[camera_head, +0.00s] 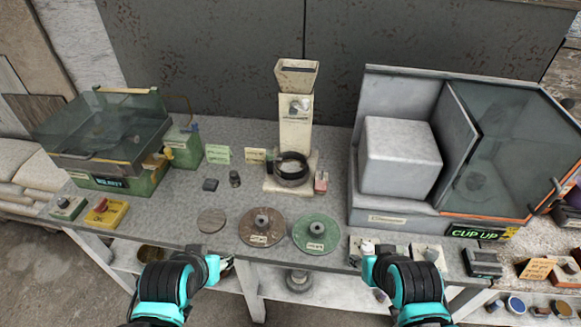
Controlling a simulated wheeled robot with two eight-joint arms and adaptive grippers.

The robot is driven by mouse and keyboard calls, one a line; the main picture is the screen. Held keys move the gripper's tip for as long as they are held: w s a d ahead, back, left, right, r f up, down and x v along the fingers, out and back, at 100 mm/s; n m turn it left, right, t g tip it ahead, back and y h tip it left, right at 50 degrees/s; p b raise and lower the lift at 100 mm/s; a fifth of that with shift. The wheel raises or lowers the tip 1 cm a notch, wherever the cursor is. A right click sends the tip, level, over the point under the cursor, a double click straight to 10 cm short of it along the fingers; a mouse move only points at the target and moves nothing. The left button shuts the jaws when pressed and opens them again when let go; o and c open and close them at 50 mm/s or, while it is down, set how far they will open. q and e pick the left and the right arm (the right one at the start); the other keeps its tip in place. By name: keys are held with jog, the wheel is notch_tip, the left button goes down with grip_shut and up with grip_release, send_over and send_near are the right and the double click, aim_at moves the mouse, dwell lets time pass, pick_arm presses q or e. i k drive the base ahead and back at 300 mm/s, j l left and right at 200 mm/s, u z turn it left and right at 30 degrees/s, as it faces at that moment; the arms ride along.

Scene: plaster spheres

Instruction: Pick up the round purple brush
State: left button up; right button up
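No clearly purple brush stands out. A round brownish, slightly purplish disc (254,239) with a central knob and a small label lies near the table's front edge. A similar green disc (318,245) lies to its right, and a thin grey-brown disc (211,221) to its left. My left gripper (226,267) is at the front edge, below and left of the brownish disc and apart from it. My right gripper (369,262) is at the front edge, right of the green disc. The fingers of both are too small and partly hidden to read, and I see nothing held.
The grey table (235,137) holds a glass-lidded green case (105,135) at left, a cream grinder-like machine (296,120) at centre back, and a large grey cabinet (400,155) at right. Small boxes (431,254) line the right front edge. Free table shows around the discs.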

aim_at(382, 296)
jog(key=z, duration=1.3)
jog(key=k+j+z, duration=0.5)
jog(key=z, duration=0.2)
jog(key=i, duration=0.5)
